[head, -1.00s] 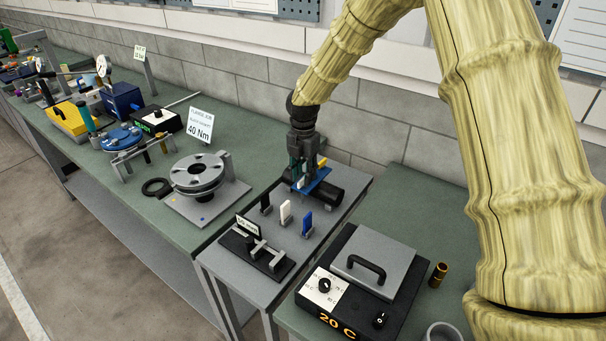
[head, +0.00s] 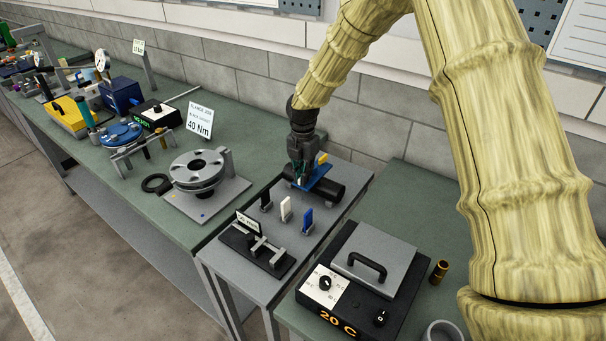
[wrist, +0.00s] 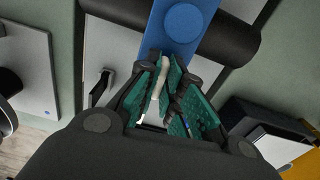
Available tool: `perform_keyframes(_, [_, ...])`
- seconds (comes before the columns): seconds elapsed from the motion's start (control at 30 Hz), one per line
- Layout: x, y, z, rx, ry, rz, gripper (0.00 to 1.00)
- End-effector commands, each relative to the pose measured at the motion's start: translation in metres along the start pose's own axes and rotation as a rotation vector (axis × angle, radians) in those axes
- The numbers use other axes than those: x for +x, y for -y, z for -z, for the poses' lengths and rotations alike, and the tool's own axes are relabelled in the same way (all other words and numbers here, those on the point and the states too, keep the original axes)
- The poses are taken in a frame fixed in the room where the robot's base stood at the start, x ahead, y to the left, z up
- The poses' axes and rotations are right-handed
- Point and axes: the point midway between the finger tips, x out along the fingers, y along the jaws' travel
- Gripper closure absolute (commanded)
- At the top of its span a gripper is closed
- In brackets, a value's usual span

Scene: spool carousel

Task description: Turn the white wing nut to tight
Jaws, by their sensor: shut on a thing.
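The white wing nut (wrist: 154,98) shows in the wrist view as a slim pale piece between the green finger pads of my gripper (wrist: 168,98). My gripper is shut on it. In the head view my gripper (head: 301,178) points down at a blue plate (head: 320,184) on a black cylinder (head: 329,190), and it hides the wing nut there. The blue plate (wrist: 172,40) carries a round blue disc in the wrist view. A yellow piece (head: 322,158) shows just behind my gripper.
A black paddle (head: 266,200), a white paddle (head: 286,209) and a blue paddle (head: 307,220) stand in front of the cylinder. A black stand (head: 258,250) is at the table's front. A flange (head: 197,170) is to the left, a hot plate box (head: 362,265) to the right.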

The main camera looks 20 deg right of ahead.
Motion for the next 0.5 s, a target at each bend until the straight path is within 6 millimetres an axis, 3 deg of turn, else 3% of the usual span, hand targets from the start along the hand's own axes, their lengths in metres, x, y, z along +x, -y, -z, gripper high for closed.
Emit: perform_keyframes(0.5, [-0.0044, -0.0013, 0.0004, 0.105, 0.001, -0.002, 1.0])
